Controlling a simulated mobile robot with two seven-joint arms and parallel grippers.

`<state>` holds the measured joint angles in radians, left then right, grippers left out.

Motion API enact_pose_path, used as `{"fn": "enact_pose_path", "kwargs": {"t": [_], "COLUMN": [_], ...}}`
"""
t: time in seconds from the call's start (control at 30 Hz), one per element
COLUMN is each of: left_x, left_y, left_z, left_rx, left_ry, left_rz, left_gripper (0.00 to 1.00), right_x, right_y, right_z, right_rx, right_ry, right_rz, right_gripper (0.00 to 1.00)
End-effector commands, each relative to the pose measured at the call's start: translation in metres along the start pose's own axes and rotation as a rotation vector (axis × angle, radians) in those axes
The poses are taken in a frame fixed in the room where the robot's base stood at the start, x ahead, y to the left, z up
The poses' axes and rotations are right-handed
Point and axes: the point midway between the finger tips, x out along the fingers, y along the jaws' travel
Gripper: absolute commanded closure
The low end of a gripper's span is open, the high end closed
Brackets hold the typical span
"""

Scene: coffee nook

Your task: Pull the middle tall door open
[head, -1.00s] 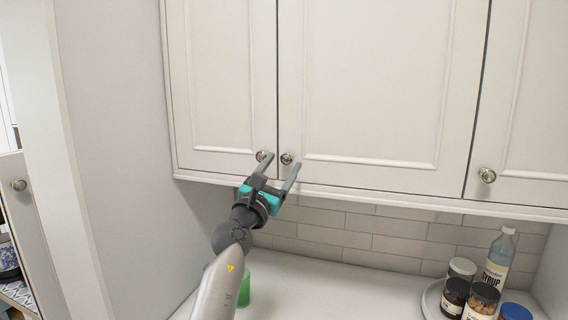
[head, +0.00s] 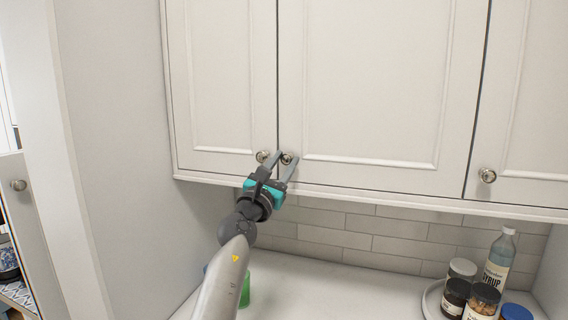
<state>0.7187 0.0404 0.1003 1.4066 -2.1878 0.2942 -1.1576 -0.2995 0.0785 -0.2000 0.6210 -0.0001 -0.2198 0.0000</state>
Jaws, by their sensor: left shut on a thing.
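The middle tall door (head: 375,80) is a white panelled cabinet door, and it is closed. Its round metal knob (head: 287,158) sits at its lower left corner. My left gripper (head: 284,157) reaches up from below and is shut on this knob, with one finger on each side of it. The left finger stands between this knob and the knob (head: 262,156) of the left door (head: 220,75). My right gripper is not in view.
A right door (head: 528,100) with its own knob (head: 487,175) is closed. Below, the counter (head: 335,295) holds a green object (head: 246,290), partly behind my arm. A round tray with jars (head: 484,301) and a syrup bottle (head: 499,258) stands at the right. A wall is at the left.

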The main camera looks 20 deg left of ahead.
Motion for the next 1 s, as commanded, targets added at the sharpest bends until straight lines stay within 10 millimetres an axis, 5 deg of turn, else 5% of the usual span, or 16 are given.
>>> {"fn": "enact_pose_path", "kwargs": {"t": [0.2,1.0], "left_x": [-0.0001,-0.0002], "left_y": [-0.0001,-0.0004], "left_z": [-0.0002,-0.0004], "left_rx": [0.000,-0.001], "left_ry": [0.000,0.001], "left_rz": [0.000,-0.001], "left_gripper": [1.00,1.00], "right_x": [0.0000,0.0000], "right_y": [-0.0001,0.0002], "right_z": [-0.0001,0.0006], "right_rx": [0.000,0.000], "right_ry": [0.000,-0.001], "right_rz": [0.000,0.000], "right_gripper": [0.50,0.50]}}
